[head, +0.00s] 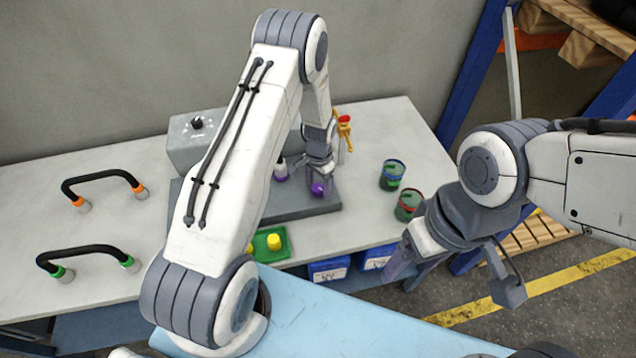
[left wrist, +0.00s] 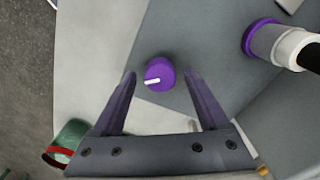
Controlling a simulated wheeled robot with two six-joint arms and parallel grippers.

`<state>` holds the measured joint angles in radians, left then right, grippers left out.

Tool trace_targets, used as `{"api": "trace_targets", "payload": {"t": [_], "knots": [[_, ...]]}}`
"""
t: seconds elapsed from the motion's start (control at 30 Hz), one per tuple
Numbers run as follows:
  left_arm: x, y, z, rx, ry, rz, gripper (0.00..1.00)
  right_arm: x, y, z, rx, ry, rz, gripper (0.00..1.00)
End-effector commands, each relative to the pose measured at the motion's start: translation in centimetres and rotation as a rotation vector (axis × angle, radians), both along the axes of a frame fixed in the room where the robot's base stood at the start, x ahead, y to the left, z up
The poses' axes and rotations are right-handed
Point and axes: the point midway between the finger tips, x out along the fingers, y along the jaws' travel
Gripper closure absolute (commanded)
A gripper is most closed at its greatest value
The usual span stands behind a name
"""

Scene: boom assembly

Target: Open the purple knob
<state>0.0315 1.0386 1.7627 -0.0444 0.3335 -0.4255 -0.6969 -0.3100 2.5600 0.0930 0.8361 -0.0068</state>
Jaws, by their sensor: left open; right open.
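The purple knob (head: 318,188) sits on a grey base plate on the table. In the left wrist view the knob (left wrist: 159,75) is round with a white pointer line. My left gripper (head: 318,172) is open above the knob; in the left wrist view its fingers (left wrist: 160,82) lie on either side of the knob, with a wide gap on the right. I cannot tell how far above it they are. My right gripper (head: 392,268) is open and empty, off the table's front edge at the right.
A purple-ended hose connector (left wrist: 262,38) is near the knob. Two green cans (head: 392,175) (head: 408,205) stand right of the plate. A grey box (head: 192,140), two black hoses (head: 103,174) (head: 85,248) and a green block with yellow buttons (head: 270,244) are on the table. Blue bins (head: 328,270) sit below.

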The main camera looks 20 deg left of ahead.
Motion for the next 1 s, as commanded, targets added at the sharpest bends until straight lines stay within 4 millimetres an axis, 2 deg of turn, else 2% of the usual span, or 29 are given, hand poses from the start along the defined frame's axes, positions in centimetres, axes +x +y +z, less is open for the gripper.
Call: {"api": "trace_targets", "payload": {"t": [0.23,0.43,0.77,1.0], "knots": [[0.0,0.0,-0.1,0.0,0.0,0.0,0.23,0.0,0.0,0.0,0.0,0.0,0.0,0.23],[0.0,0.0,0.0,0.0,0.0,0.0,1.0,0.0,0.0,0.0,0.0,0.0,0.0,0.23],[0.0,0.0,-0.1,0.0,-0.002,0.04,1.0,0.0,0.0,-0.5,0.0,0.0,-0.001,0.23],[0.1,0.1,-0.3,0.001,-0.001,0.18,1.0,0.0,0.0,-1.8,0.0,0.0,-0.003,0.23]]}}
